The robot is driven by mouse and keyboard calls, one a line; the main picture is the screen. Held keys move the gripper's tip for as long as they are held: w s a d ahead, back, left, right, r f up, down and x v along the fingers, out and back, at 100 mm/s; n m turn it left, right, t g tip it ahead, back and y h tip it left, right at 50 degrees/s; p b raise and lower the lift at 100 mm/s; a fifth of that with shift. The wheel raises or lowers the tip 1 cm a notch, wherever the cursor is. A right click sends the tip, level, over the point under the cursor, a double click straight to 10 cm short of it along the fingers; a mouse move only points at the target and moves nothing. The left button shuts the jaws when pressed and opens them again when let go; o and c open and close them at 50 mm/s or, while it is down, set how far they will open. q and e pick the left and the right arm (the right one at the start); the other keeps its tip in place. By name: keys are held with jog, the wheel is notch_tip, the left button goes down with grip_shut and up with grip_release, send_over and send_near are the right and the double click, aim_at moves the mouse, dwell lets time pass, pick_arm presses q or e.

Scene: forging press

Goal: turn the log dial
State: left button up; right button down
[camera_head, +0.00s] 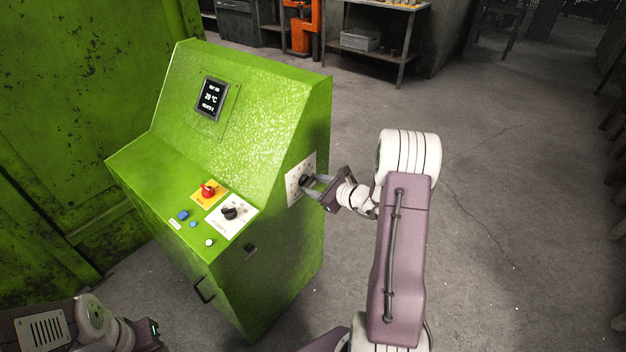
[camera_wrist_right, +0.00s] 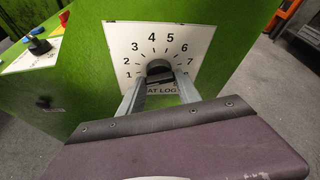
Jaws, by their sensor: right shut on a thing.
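The log dial's black knob (camera_head: 305,181) is on a white plate (camera_head: 293,186) on the right side of the green console. The right wrist view shows the knob (camera_wrist_right: 158,69) in the middle of a numbered scale on the plate (camera_wrist_right: 120,40), with a label below reading "AT LOG", partly covered. My right gripper (camera_head: 312,184) is shut on the knob, one finger on each side (camera_wrist_right: 160,84). The knob's pointer cannot be made out. My left arm shows at the lower left of the head view; its fingers are not visible.
The green console (camera_head: 260,260) has a small screen (camera_head: 211,97), a red switch (camera_head: 208,190), another black knob (camera_head: 230,212), blue buttons and a front handle (camera_head: 203,291). A green wall stands at left. Clear floor (camera_head: 500,200) lies to the right; a metal table (camera_head: 400,10) stands behind.

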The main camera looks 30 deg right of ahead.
jog(key=m+p, duration=0.1)
jog(key=m+y+p, duration=0.1)
jog(key=p, duration=0.1)
jog(key=shift+d+r+g, duration=0.15)
jog(key=shift+r+g, duration=0.1)
jog(key=shift+g, duration=0.05)
jog(key=shift+w+f+m+y+p, duration=0.1)
jog(key=shift+f+m+y+p, duration=0.05)
jog(key=shift+m+y+p, duration=0.8)
jog(key=shift+m+g, duration=0.25)
jog(key=shift+g, duration=0.05)
jog(key=c, duration=0.8)
grip_release()
jog(key=shift+c, duration=0.2)
jog(key=v, duration=0.9)
jog(key=shift+p, duration=0.4)
jog(key=shift+f, duration=0.1)
